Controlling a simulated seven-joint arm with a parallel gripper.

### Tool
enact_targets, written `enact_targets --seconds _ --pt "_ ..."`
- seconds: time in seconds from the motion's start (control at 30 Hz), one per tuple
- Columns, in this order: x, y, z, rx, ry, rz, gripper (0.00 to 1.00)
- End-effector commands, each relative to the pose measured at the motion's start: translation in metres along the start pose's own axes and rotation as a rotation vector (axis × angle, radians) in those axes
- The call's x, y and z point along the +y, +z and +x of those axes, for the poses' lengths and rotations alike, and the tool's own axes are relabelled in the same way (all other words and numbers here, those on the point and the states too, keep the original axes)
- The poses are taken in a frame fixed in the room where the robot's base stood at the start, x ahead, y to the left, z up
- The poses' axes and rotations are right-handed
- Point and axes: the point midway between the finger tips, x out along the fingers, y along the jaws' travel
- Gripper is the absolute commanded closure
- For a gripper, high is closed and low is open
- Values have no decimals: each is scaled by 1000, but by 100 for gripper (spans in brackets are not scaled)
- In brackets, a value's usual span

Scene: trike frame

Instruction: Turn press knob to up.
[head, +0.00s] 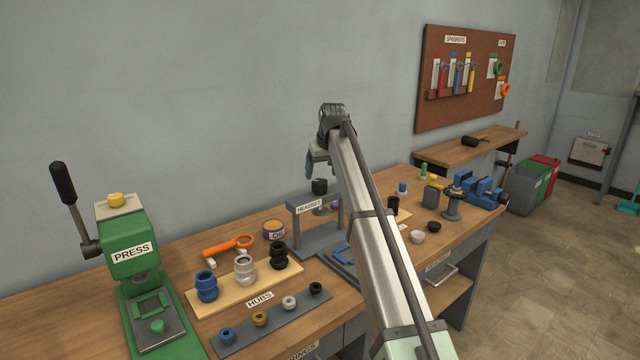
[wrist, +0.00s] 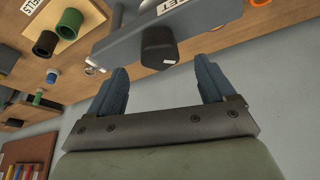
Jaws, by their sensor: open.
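The green press (head: 135,250) stands at the left end of the bench in the head view. A yellow knob (head: 116,199) sits on a pale plate on its top. A black-handled lever (head: 64,185) rises from its left side, tilted slightly left. I cannot tell which way the knob is turned. My gripper (head: 310,168) is well to the right of the press, above the headset stand. In the wrist view my gripper (wrist: 161,76) is open, with blue fingers apart and nothing held between them. The press does not show in the wrist view.
The grey headset stand (head: 318,238) with a black cylinder (wrist: 158,46) is close to my gripper. Space above the bench toward the press looks free.

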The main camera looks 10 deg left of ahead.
Motion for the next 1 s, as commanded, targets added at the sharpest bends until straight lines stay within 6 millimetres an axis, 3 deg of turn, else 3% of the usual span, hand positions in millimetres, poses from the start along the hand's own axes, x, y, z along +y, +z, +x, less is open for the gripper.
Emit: enact_targets --seconds 0.2,0.4,0.83,1.0 --pt "0 0 35 -1 0 -1 17" --pt "0 0 52 0 0 -1 17" --pt "0 0 58 0 0 -1 18" --pt "0 0 58 0 0 -1 34"
